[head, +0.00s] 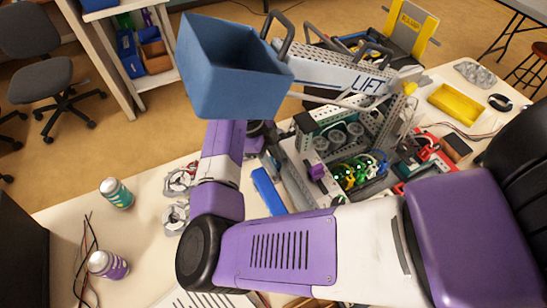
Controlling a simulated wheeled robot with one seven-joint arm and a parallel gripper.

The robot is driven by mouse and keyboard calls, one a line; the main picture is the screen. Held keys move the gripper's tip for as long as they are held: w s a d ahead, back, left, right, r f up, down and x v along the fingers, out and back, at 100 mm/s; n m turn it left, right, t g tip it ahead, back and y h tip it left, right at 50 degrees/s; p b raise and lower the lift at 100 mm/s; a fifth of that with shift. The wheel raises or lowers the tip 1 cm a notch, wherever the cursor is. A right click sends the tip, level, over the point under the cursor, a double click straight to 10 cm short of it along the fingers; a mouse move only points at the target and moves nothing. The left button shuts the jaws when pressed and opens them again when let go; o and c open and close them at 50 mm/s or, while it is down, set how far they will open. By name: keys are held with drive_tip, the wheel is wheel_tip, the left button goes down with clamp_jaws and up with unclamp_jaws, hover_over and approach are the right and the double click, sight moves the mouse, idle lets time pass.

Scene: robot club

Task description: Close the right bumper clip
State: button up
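A club robot (300,185) stands on the table, with a grey perforated frame, green boards and coloured wiring. A long grey arm marked LIFT (345,77) extends from it, with a blue bucket (222,75) at its left end. A blue block (268,191) is low by the frame's left side, and red parts (424,152) show on its right. I cannot make out the right bumper clip or its state. My arm reaches up behind the bucket. Its dark wrist end is by the frame's left side, and the fingers cannot be made out.
Two bottles (117,193) (108,265) and loose cables (88,245) are at the table's left. Metal wheel-like parts (176,217) lie by my arm. A yellow tray (461,108) is at the right. The bucket overhangs my wrist. Bare tabletop shows left of centre.

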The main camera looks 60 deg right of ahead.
drive_tip(key=shift+c, duration=0.3)
clamp_jaws()
drive_tip(key=shift+n, duration=0.3)
drive_tip(key=n, duration=0.1)
drive_tip(key=n+h, duration=0.1)
drive_tip(key=n, duration=0.1)
drive_tip(key=shift+a+n+t+h, duration=0.15)
drive_tip(key=shift+n+t+h, duration=0.15)
drive_tip(key=n, duration=0.2)
drive_tip(key=n+t+h+b, duration=0.1)
drive_tip(key=n, duration=0.1)
drive_tip(key=shift+s+a+f+n, duration=0.1)
drive_tip(key=shift+n, duration=0.2)
drive_tip(key=n+t+b, duration=0.1)
drive_tip(key=n, duration=0.1)
drive_tip(key=n+t+h+b, duration=0.1)
drive_tip(key=n+b, duration=0.1)
drive_tip(key=shift+s+f, duration=0.15)
drive_tip(key=shift+s+a+r+n+t+b, duration=0.1)
drive_tip(key=shift+n+t+b, duration=0.35)
drive_tip(key=shift+n+b, duration=0.6)
drive_tip(key=shift+s+a+r+n+t+b, duration=0.1)
drive_tip(key=shift+n+t+b, duration=0.4)
drive_tip(key=shift+n, duration=0.95)
